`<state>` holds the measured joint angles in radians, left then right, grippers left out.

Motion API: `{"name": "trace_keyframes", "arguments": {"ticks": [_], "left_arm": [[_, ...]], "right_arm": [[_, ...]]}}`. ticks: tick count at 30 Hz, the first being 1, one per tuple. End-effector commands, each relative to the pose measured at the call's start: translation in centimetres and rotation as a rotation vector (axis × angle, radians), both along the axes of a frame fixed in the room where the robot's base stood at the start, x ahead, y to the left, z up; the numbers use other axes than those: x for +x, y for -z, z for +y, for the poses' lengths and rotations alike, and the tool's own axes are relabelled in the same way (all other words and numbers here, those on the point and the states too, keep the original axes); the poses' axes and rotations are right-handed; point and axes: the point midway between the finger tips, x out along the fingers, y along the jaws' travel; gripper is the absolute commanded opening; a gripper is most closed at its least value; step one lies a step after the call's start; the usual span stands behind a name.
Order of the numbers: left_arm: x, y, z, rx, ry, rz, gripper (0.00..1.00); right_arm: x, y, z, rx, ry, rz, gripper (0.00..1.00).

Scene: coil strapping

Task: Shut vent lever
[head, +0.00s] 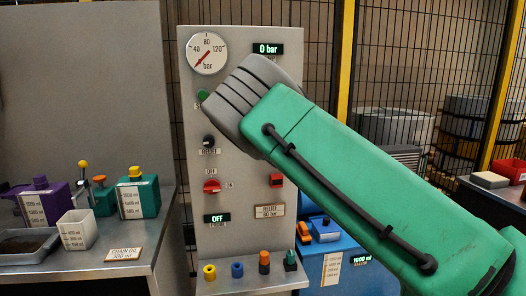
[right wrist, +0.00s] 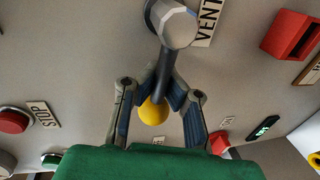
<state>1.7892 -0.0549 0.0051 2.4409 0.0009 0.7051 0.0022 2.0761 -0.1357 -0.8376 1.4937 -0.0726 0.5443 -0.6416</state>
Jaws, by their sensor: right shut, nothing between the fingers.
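The vent lever shows in the right wrist view as a grey hub (right wrist: 176,27), a dark arm and a yellow ball knob (right wrist: 153,111). The arm runs from the hub toward the picture's bottom. A VENT label (right wrist: 207,20) is beside the hub. My right gripper (right wrist: 165,83) is shut with nothing held. Its fingers overlap the lever in this view, with the knob showing between the finger links; contact cannot be told. In the head view my green right arm hides the lever and the gripper tips. My left gripper is not in view.
The grey panel (head: 236,238) carries a pressure gauge (head: 206,53), a 0 bar display (head: 268,49), a relief knob (head: 208,141) and a red switch (head: 211,187). A red stop button (right wrist: 14,121) shows in the wrist view. A metal bench (head: 92,262) stands left.

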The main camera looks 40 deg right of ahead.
Motion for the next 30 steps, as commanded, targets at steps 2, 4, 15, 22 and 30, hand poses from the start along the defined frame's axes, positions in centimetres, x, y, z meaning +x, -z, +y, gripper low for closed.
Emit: {"name": "trace_keyframes", "arguments": {"ticks": [2, 4, 15, 22, 30], "left_arm": [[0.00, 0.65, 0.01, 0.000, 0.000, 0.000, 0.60], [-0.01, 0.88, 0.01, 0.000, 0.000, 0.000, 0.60], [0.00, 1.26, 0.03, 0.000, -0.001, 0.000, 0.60], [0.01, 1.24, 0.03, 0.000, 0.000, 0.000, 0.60], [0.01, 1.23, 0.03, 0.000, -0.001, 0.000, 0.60]], "right_arm": [[-0.21, 1.53, 0.26, -0.019, 0.005, 0.036, 0.00], [-0.23, 1.63, 0.26, -0.040, 0.006, 0.049, 0.00], [-0.20, 1.69, 0.41, -0.085, 0.003, 0.077, 0.00], [-0.19, 1.66, 0.45, -0.087, 0.003, 0.078, 0.00], [-0.08, 1.36, 0.28, -0.088, 0.003, 0.071, 0.32]]}}
